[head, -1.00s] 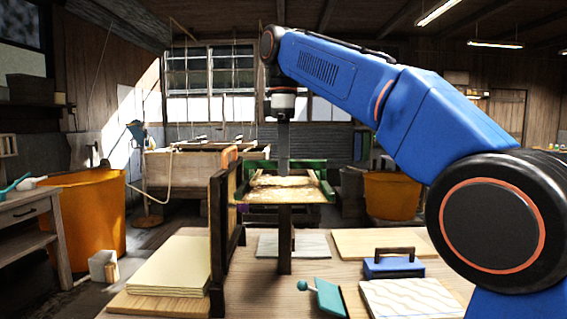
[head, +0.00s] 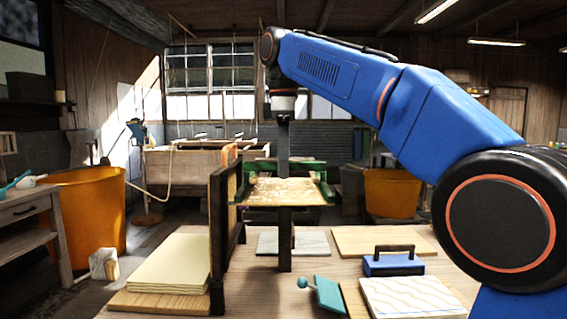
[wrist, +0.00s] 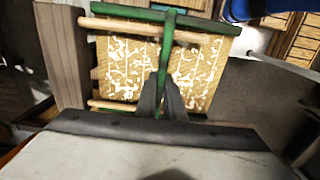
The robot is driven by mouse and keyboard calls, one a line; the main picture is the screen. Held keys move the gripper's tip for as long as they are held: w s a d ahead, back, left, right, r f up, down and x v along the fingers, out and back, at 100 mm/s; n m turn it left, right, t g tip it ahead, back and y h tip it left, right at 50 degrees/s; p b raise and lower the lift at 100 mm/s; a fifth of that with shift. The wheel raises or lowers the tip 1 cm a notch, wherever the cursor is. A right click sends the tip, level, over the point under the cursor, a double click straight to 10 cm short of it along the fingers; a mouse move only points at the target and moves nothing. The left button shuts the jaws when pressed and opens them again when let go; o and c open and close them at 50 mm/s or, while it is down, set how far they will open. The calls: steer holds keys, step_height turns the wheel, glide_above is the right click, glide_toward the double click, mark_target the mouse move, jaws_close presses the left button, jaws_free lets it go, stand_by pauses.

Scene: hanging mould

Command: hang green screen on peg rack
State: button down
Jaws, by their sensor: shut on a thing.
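The green screen (head: 300,168) has a green frame around a tan panel speckled white. In the head view it lies tilted over the bench. My gripper (head: 284,158) points down at its far side. In the wrist view my gripper (wrist: 161,90) is shut on the green middle bar of the screen (wrist: 165,55). Two tan round rods (wrist: 120,27) cross the panel; I cannot tell whether these are pegs. A dark wooden stand (head: 222,225), seemingly the peg rack, rises just left of the screen. A dark post (head: 285,245) shows below the screen. Contact between screen and rack is unclear.
Orange tubs (head: 85,215) stand beyond. Bare bench shows in front of the post.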

steer(key=shift+f, duration=0.15)
steer(key=c, duration=1.8)
jaws_free()
steer(key=shift+o, duration=0.2)
steer(key=s+d+r+m+t+y, duration=0.3)
steer(key=s+d+m+t, duration=0.25)
steer(key=d, duration=0.55)
steer(key=s+d+f+m+h, duration=0.1)
steer(key=s+d+f+m, duration=0.3)
steer(key=f, duration=0.9)
steer(key=s+d+f+m+h, duration=0.1)
steer(key=s+d+f+m, duration=0.3)
steer(key=s+f, duration=0.6)
steer(key=s+d+f+m+h, duration=0.1)
steer(key=s+d+f+m, duration=0.3)
steer(key=f, duration=1.3)
steer(key=s+d, duration=0.3)
steer(key=d, duration=0.1)
steer(key=shift+f+g, duration=0.35)
